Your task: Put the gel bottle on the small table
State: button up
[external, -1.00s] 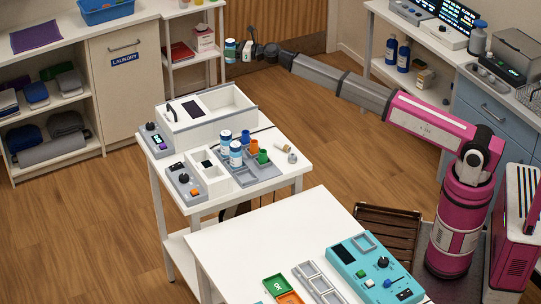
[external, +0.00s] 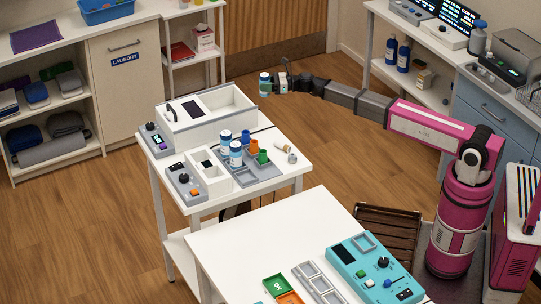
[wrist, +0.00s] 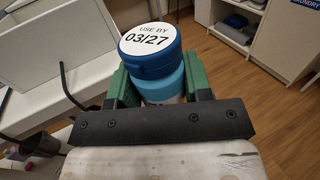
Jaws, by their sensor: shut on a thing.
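My gripper (external: 276,84) is shut on a blue-capped bottle (external: 265,85), held upright in the air beyond the white table's right back corner. In the wrist view, the green fingers of my gripper (wrist: 160,88) press on both sides of the bottle (wrist: 152,64); its lid reads "USE BY 03/27". No name on its side is readable, so I cannot tell if it is gel. Two similar blue-and-white bottles (external: 236,153) stand in a grey tray on the white table (external: 285,176). A larger white table (external: 270,235) is in front. Which one is the small table is unclear.
The white table carries a white bin (external: 205,115), control boxes (external: 184,184) and small coloured cups (external: 262,156). A white shelf stand (external: 190,58) is at the back. A side bench (external: 450,55) stands right. Wooden floor is open under the arm.

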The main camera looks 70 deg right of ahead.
jog(key=s+a+f+n+g+y, duration=0.25)
jog(key=s+a+f, duration=0.3)
jog(key=s, duration=0.35)
jog(key=s+a+f+n+g+y, duration=0.2)
jog(key=s+a+f+y, duration=0.15)
jog(key=s+a, duration=0.45)
jog(key=s+a+f+n+g+y, duration=0.25)
jog(key=s+a+f, duration=0.3)
jog(key=s, duration=0.45)
notch_tip(320, 180, up, 36)
jog(key=w+a+f+m+t+h, duration=0.2)
jog(key=w+a+t, duration=0.1)
jog(key=w+a, duration=0.45)
jog(key=w+a+f+m+t+h, duration=0.2)
jog(key=w+a+h, duration=0.1)
jog(key=w+a, duration=0.5)
jog(key=w+a+r+m+t+h, duration=0.1)
jog(key=a+r, duration=0.1)
jog(key=a, duration=0.9)
jog(key=w+a+r+m+h, duration=0.1)
jog(key=a+r, duration=0.1)
jog(key=a, duration=0.9)
jog(key=shift+y, duration=0.25)
jog(key=shift+s+d+f, duration=0.1)
jog(key=shift+s+f, duration=0.05)
jog(key=shift+f, duration=9)
